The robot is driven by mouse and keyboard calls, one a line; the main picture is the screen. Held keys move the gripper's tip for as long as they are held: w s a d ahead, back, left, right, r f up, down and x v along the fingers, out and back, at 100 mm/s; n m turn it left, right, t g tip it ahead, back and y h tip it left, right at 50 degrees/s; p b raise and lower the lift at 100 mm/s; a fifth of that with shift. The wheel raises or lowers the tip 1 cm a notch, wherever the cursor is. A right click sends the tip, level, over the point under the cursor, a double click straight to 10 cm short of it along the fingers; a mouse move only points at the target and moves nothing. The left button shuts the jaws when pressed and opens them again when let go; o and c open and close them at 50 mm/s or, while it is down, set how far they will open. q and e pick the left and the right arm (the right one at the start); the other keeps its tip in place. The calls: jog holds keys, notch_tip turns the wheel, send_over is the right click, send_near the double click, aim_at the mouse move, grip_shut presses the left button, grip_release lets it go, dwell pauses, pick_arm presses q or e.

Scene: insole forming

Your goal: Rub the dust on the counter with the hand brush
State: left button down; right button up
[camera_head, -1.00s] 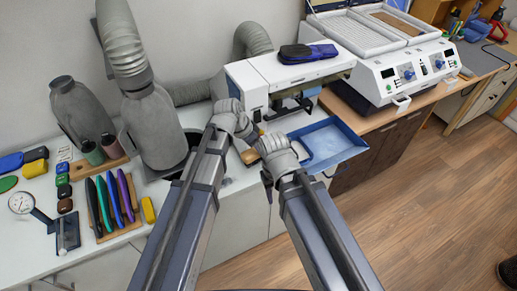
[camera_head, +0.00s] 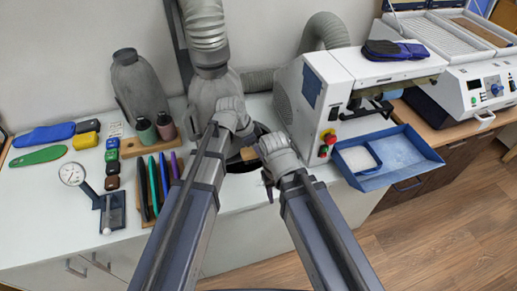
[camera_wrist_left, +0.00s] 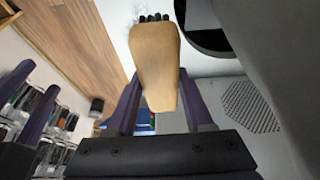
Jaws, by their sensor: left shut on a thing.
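The hand brush (camera_wrist_left: 157,65) has a tan wooden handle and dark bristles at its far end. It lies between the two dark fingers of my left gripper (camera_wrist_left: 160,98), which is shut on it. In the head view my left gripper (camera_head: 240,140) is over the counter (camera_head: 232,193), mostly hidden behind its wrist, and a bit of the brush (camera_head: 249,152) shows beside it. My right gripper (camera_head: 268,184) is near the counter's front edge; its fingers are too small to read. I cannot make out dust on the counter.
A grey hooded duct (camera_head: 210,85) and dark round opening stand close to my left gripper. A white machine (camera_head: 305,100) and blue tray (camera_head: 405,168) are to the right. Several coloured insoles (camera_head: 152,185), bottles (camera_head: 147,132) and a dial gauge (camera_head: 73,175) crowd the left.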

pick_arm(q)
jog(key=shift+f, duration=0.1)
notch_tip(320, 180, down, 5)
jog(key=b, duration=0.5)
jog(key=shift+d, duration=0.2)
